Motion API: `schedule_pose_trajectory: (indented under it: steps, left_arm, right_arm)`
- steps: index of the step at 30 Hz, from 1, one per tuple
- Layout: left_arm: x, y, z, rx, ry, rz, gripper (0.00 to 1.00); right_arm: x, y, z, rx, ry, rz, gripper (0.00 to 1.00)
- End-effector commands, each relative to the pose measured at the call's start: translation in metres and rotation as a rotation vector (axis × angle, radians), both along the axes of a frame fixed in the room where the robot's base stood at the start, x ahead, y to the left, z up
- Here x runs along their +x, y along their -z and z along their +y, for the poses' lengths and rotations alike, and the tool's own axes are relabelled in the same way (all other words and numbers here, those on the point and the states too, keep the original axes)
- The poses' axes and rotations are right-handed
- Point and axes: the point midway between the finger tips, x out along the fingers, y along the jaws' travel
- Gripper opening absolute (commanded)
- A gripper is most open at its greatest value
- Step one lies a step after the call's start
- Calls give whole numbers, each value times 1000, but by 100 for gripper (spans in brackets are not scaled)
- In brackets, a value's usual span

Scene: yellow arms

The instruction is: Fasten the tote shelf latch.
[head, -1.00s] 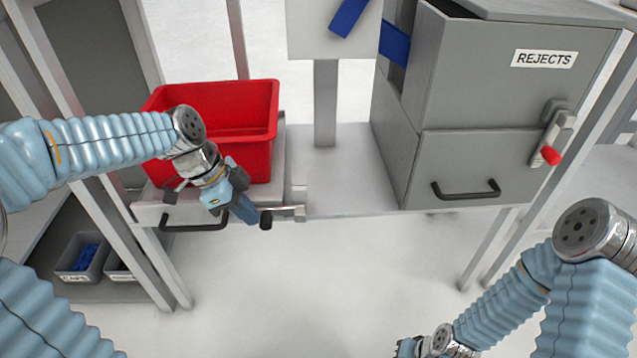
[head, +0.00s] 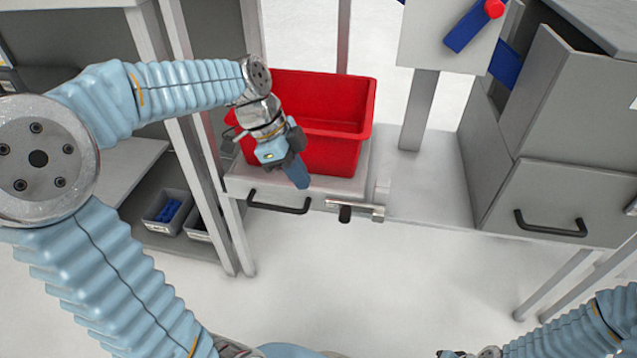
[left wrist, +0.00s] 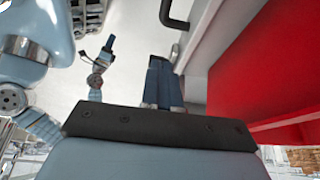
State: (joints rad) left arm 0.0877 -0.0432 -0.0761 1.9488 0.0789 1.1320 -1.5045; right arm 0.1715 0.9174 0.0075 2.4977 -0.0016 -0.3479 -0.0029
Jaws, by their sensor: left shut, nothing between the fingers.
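The red tote (head: 340,104) stands on the grey pull-out shelf (head: 240,182), which has a black bar handle (head: 278,203) on its front. The tote shelf latch (head: 366,209) is a horizontal silver bar at the shelf's right front corner, with a black knob (head: 345,214) at its left end. My left gripper (head: 300,179) is shut and empty, above the shelf's front edge, left of the knob and apart from it. Its blue fingers (left wrist: 160,85) show together in the left wrist view, beside the tote (left wrist: 270,70). My right gripper (head: 452,354) is mostly cut off at the bottom edge.
A grey cabinet with a handled drawer (head: 505,205) stands at right. A grey post (head: 418,110) carries a panel with a blue lever (head: 470,28) and red knob. A small bin (head: 165,212) with blue parts sits low at left. The floor in front is clear.

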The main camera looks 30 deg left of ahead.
Motion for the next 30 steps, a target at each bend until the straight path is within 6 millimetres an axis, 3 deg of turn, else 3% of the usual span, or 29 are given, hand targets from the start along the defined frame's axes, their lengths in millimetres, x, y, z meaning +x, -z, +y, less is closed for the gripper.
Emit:
schedule_pose_trajectory:
  steps: [3, 9, 30]
  left_arm:
    - [-5, -11, 17, 0, -3, -1, 0]
    - [-9, -19, 32, 0, 1, 0, 0]
    - [-10, -20, 34, 0, 1, 0, 0]
  right_arm:
    - [0, -4, 0, -1, 0, -1, 0]
    - [0, -5, -1, -1, 1, 0, 0]
    - [0, -5, -1, -1, 1, -2, 0]
